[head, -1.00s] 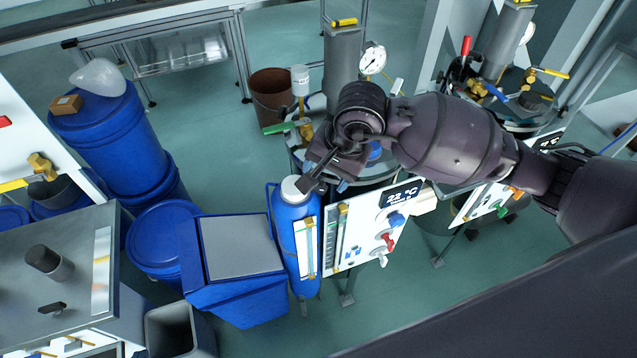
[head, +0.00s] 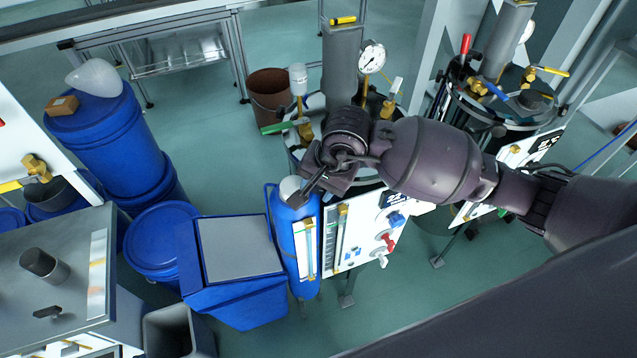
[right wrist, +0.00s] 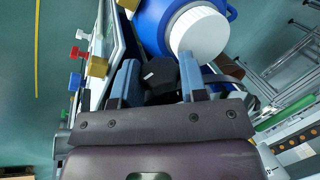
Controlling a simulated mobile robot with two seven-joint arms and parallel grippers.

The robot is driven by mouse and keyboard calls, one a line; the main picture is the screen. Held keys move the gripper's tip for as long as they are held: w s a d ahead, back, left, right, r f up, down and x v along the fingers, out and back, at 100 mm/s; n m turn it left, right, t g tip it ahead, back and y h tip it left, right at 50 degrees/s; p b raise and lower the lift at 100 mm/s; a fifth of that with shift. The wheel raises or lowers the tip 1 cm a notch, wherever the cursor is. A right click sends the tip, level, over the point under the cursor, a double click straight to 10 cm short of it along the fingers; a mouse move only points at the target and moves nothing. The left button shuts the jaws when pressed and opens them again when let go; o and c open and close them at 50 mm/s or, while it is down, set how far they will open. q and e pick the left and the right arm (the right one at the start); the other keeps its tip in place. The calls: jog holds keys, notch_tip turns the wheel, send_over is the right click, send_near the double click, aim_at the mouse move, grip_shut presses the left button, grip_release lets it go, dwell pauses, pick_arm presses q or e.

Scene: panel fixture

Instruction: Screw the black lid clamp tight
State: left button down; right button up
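My right gripper (head: 309,190) hangs over the front of the nearer vessel in the head view, just beside the white cap of the blue bottle. In the right wrist view its two blue-grey fingers (right wrist: 159,84) stand apart. A black knob-like part (right wrist: 160,74), which looks like the lid clamp, shows between them. It lies close to both fingers, and I cannot tell whether they touch it. In the head view my right arm hides the clamp and much of the vessel lid. My left gripper is not in view.
A blue bottle (head: 307,240) with a white cap (right wrist: 200,33) stands close beside the gripper. The vessel's control panel (head: 370,238) with valves is at the right. A pressure gauge (head: 372,56) and brass valves rise behind. A second vessel (head: 510,100) stands further right.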

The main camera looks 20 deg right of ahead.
jog(key=shift+c, duration=1.1)
jog(key=shift+d+f+t+y+b, duration=0.1)
jog(key=shift+f+t+y+b, duration=0.15)
jog(key=shift+t+y+b, duration=0.25)
jog(key=shift+s+y+b, duration=0.1)
jog(key=shift+y+b, duration=0.2)
jog(key=shift+b, duration=0.05)
jog(key=shift+t+y+b, duration=0.55)
jog(key=shift+t+y, duration=0.05)
jog(key=shift+t, duration=0.1)
jog(key=shift+r, duration=0.15)
jog(key=shift+r, duration=0.1)
jog(key=o, duration=0.9)
jog(key=shift+c, duration=0.2)
jog(key=shift+o, duration=0.3)
